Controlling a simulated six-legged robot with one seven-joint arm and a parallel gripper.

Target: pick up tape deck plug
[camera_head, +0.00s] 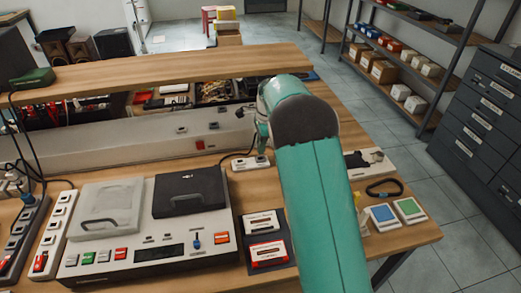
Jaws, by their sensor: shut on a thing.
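The tape deck (150,235) stands on the wooden bench at the lower left, with a grey lid and a dark lid. A thin black cable (229,157) runs from behind it toward my gripper (262,146). My gripper is small in view, just above a short white socket block (246,163), and my green arm hides much of that area. The gripper is shut on the tape deck plug at the cable's end; the plug itself is mostly hidden. I cannot tell whether it touches the block.
A black loop (384,189) and blue and green squares (396,212) lie at the bench's right. A raised wooden shelf (160,72) runs along the back.

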